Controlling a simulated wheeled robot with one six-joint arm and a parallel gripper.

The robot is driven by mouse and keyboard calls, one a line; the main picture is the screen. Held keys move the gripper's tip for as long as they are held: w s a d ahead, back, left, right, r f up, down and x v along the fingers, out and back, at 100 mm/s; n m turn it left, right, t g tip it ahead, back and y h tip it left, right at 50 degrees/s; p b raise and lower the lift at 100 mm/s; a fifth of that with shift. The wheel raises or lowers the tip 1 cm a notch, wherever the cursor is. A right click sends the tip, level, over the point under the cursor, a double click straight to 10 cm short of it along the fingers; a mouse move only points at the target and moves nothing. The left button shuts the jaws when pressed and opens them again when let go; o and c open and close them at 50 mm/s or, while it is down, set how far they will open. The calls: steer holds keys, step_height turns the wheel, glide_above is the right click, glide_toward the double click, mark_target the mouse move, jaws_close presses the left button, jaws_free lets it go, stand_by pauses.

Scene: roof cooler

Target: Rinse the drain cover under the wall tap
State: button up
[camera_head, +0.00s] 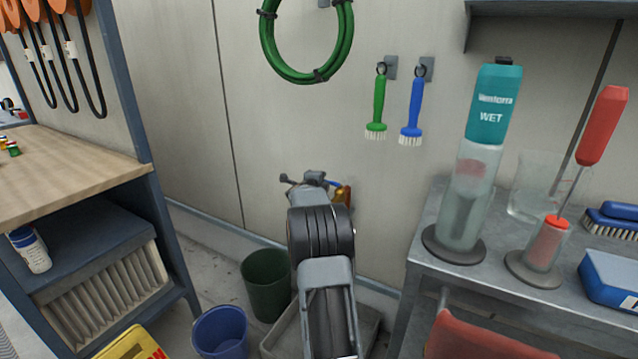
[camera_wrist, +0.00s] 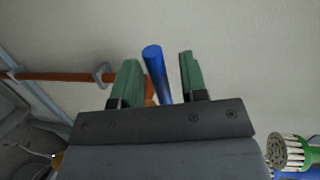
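The wall tap (camera_head: 343,197) shows as a small brass-coloured piece low on the wall, mostly hidden behind my arm. Its blue lever (camera_wrist: 156,70) stands up between the two green fingers of my gripper (camera_wrist: 160,62) in the wrist view. The fingers are apart, with a clear gap between the lever and the right finger; contact on the left side cannot be told. In the head view my gripper (camera_head: 315,180) is at the tap, its fingers hard to make out. I cannot make out the drain cover in either view.
A grey basin (camera_head: 277,343) stands on the floor below my arm, beside a green bucket (camera_head: 266,284) and a blue bucket (camera_head: 220,332). Green and blue brushes (camera_head: 411,110) hang on the wall. A metal table (camera_head: 425,268) with bottles is at right, a wooden bench (camera_head: 65,165) at left.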

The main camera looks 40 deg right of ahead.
steer(key=p+v, duration=0.1)
steer(key=v, duration=1.3)
steer(key=shift+w+d, duration=0.1)
